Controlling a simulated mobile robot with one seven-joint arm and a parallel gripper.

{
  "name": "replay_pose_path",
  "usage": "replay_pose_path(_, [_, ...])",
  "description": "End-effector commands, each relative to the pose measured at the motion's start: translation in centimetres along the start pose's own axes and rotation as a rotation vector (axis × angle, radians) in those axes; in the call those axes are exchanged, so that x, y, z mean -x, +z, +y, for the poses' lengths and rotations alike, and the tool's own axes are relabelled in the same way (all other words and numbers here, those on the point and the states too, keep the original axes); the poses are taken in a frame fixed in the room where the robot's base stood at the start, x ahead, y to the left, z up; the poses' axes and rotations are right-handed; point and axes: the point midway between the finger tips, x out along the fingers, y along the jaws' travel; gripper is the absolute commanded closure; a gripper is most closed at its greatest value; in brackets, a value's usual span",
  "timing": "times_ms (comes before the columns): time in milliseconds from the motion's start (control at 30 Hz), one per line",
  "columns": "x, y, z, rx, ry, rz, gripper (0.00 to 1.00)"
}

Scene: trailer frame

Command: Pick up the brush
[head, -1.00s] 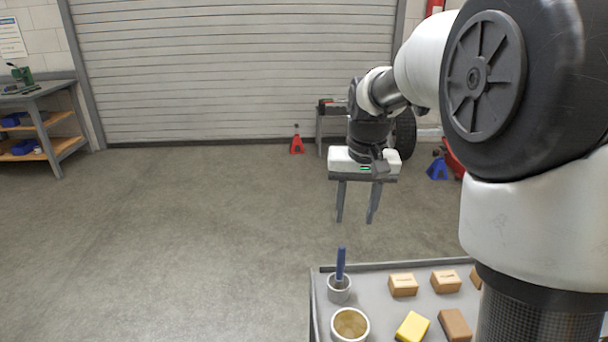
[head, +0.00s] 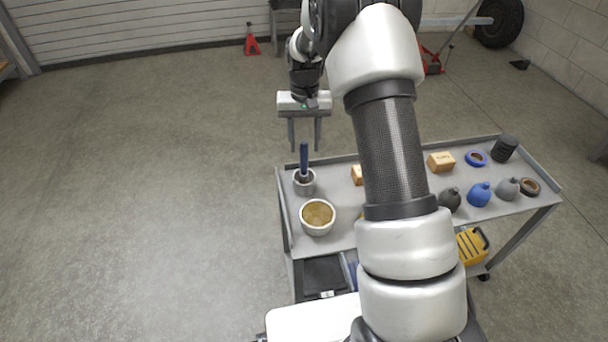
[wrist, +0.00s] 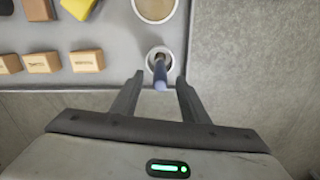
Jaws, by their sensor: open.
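A larger cup with tan contents (head: 318,216) stands beside the small cup on the grey cart (head: 345,238). Open floor (head: 150,200) lies left of the cart.

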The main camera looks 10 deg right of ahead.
Motion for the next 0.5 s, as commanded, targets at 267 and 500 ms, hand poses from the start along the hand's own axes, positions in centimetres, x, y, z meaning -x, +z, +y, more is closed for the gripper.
replay_pose_path(267, [-2.2, 0.0, 0.0, 0.0, 0.0, 0.0, 0.59])
replay_pose_path(500, [-5.3, -0.1, -0.1, 0.0, 0.0, -0.002, 0.59])
